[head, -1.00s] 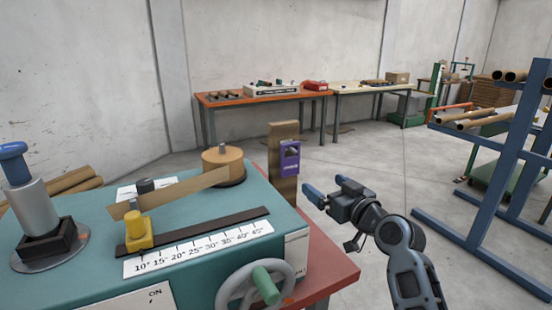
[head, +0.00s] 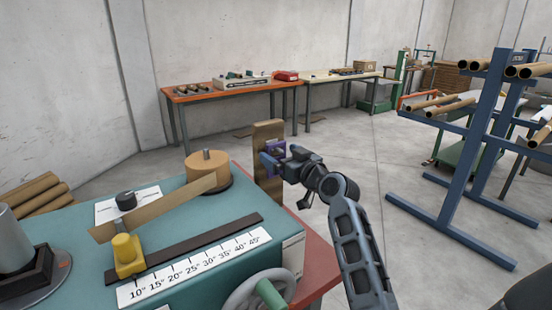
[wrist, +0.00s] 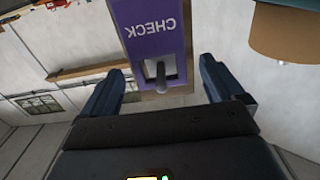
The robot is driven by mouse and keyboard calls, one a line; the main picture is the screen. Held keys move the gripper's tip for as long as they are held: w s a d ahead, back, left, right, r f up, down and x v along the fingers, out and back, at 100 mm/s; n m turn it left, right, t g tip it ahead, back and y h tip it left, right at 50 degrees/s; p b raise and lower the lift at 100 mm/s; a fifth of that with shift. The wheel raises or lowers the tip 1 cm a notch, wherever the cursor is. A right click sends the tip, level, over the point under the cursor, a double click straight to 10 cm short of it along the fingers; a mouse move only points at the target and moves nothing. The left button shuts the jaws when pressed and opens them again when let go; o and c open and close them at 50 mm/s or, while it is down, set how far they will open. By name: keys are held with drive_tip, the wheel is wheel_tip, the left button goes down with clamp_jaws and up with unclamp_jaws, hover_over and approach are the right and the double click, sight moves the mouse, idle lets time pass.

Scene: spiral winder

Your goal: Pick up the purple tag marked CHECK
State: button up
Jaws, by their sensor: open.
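The purple tag (wrist: 150,30) shows in the wrist view with the word CHECK upside down. A peg passes through the square hole near its lower end there. In the head view the tag (head: 275,148) hangs on an upright brown board (head: 268,190) and is partly hidden by my gripper. My gripper (head: 276,160) is open in front of the tag. In the wrist view my gripper's fingers (wrist: 160,88) stand apart on the left and right of the tag, with gaps on both sides. I cannot tell how far the fingertips reach past it.
The teal winder table (head: 190,240) stands at left, with a yellow clamp (head: 127,255), an angle scale (head: 195,268) and a handwheel (head: 258,290). A round wooden drum (head: 207,168) sits near the board. A blue tube rack (head: 480,150) stands at right. Open floor lies between.

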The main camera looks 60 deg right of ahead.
drive_tip(key=shift+w+d, duration=0.15)
drive_tip(key=shift+w, duration=0.15)
drive_tip(key=shift+c, duration=0.3)
drive_tip(key=c, duration=1.1)
drive_tip(key=shift+r, duration=0.1)
